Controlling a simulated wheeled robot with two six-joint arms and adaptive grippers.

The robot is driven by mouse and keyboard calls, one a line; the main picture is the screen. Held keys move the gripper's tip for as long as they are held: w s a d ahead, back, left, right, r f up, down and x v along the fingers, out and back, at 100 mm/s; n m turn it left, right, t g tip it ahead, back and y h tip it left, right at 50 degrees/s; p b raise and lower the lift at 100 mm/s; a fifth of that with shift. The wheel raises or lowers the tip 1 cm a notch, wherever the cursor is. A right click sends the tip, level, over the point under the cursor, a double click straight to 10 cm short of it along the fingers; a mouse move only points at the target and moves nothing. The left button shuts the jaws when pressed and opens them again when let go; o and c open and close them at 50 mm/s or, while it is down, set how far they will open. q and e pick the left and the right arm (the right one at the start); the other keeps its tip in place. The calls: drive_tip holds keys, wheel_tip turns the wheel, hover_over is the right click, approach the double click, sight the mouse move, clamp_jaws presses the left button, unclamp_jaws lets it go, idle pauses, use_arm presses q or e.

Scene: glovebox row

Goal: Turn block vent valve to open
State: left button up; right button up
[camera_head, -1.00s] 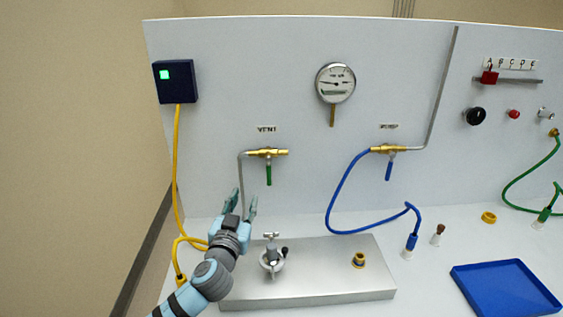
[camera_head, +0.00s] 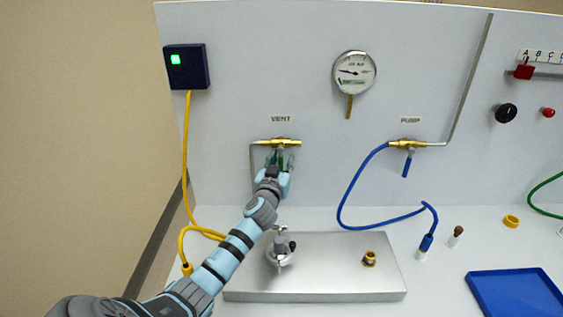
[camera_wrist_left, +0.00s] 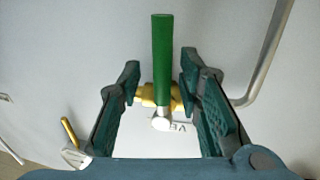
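The brass vent valve (camera_head: 266,142) is on the upright white panel under the VENT label (camera_head: 281,119). Its green handle hangs straight down, across the pipe line, partly hidden by my fingers. In the left wrist view, the green handle (camera_wrist_left: 162,50) stands between the fingers, with the brass body (camera_wrist_left: 145,94) behind it. My left gripper (camera_head: 279,160) is at the handle, with its fingers open on either side. In the left wrist view, gaps show between the handle and both fingers (camera_wrist_left: 160,72). My right gripper is not in view.
A steel block (camera_head: 330,275) with a fitting and clamp stands below my left arm. The pump valve (camera_head: 407,143) with a blue handle and hose is to the right. A gauge (camera_head: 354,72) sits above. A yellow cable (camera_head: 186,150) runs down the left. A blue tray (camera_head: 515,293) lies at lower right.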

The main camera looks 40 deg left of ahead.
use_arm(q)
drive_tip(key=shift+s+r, duration=0.15)
drive_tip(key=shift+s, duration=0.1)
drive_tip(key=shift+w, duration=0.15)
clamp_jaws()
drive_tip(key=n+b, duration=0.1)
drive_tip(key=b, duration=0.1)
drive_tip(key=n+b, duration=0.1)
drive_tip(key=b, duration=0.2)
drive_tip(key=d+n+b, duration=0.1)
drive_tip(key=n+b, duration=0.1)
drive_tip(key=b, duration=0.1)
drive_tip(key=shift+w+f+t+y, duration=0.3)
drive_tip(key=shift+w+y, duration=0.1)
drive_tip(key=shift+r+b, duration=0.15)
drive_tip(key=shift+b, duration=0.15)
drive_tip(key=shift+r, duration=0.15)
unclamp_jaws()
